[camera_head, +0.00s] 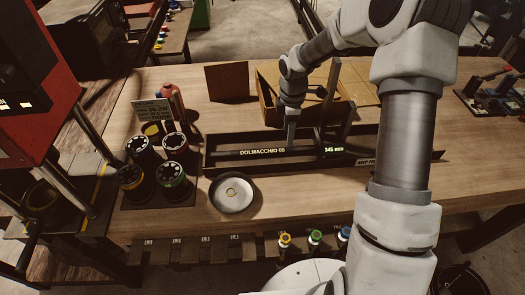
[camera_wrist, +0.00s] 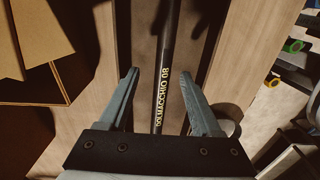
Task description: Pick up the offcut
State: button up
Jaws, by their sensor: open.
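The offcut (camera_head: 233,154) is a black hose length printed "DOLMACCHIO 08" and "345 mm". It lies lengthwise in a long black tray (camera_head: 225,171) on the wooden bench. In the wrist view the offcut (camera_wrist: 162,90) runs up the middle of the picture. My gripper (camera_wrist: 159,75) is open and empty, with one grey finger on each side of the hose. In the head view my gripper (camera_head: 291,130) points down over the tray. I cannot tell how far the fingertips are above the tray floor. Part of the offcut is hidden behind my gripper.
A round metal dish (camera_head: 233,194) stands in front of the tray. Several black dies (camera_head: 141,150) stand at the left, near a red bottle (camera_head: 172,97). A cardboard box (camera_head: 268,103) is behind the tray. Bare bench top (camera_head: 285,197) lies right of the dish.

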jog(key=shift+s+f+p, duration=0.15)
jog(key=shift+f+p, duration=0.15)
jog(key=shift+f, duration=1.25)
jog(key=shift+s+f+p, duration=0.1)
jog(key=shift+f+p, duration=0.15)
jog(key=shift+f, duration=1.3)
grip_shut()
